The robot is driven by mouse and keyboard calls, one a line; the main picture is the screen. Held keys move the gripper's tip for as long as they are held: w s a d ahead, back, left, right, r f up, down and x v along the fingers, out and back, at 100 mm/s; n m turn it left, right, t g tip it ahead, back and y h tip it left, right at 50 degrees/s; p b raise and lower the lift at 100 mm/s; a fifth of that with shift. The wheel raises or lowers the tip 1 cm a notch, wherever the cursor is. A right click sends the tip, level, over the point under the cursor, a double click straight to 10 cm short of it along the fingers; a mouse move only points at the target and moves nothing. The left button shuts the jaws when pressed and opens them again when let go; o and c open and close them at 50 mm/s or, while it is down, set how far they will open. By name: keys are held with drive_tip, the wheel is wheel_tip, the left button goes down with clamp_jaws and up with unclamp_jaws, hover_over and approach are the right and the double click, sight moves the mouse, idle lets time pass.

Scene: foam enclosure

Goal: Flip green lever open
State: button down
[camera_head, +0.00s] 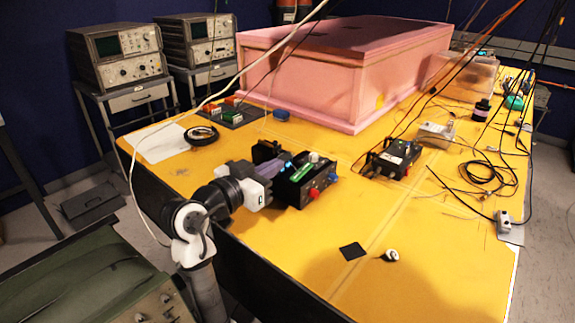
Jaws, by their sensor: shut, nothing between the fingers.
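Small green pieces (237,119) stand beside orange ones on a dark panel at the back left of the yellow table. Another green strip (301,173) lies on top of a black box (307,189) with blue and red knobs. Which of these is the green lever, and its position, I cannot tell at this size. My gripper (277,179) reaches in from the lower left and is shut and empty. Its tip is at the left side of the black box in the picture. Whether they touch is unclear, as the fingertips are small and partly hidden.
A large pink foam box (335,78) fills the back of the table. A second black box (390,158), cables (485,175) and a coil (201,133) lie around. A black square (352,251) and a small roll (390,256) lie in front, with clear yellow surface nearby.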

drive_tip(key=p, duration=0.3)
hover_over(301, 172)
drive_tip(key=s, duration=0.1)
drive_tip(key=shift+s+a, duration=0.15)
drive_tip(key=shift+a, duration=0.3)
drive_tip(key=f, duration=0.2)
drive_tip(key=w+f+p, duration=0.1)
drive_tip(key=shift+d, duration=0.3)
drive_tip(key=shift+w+d+f, duration=0.1)
drive_tip(key=shift+w+f, duration=0.05)
drive_tip(key=shift+f, duration=0.5)
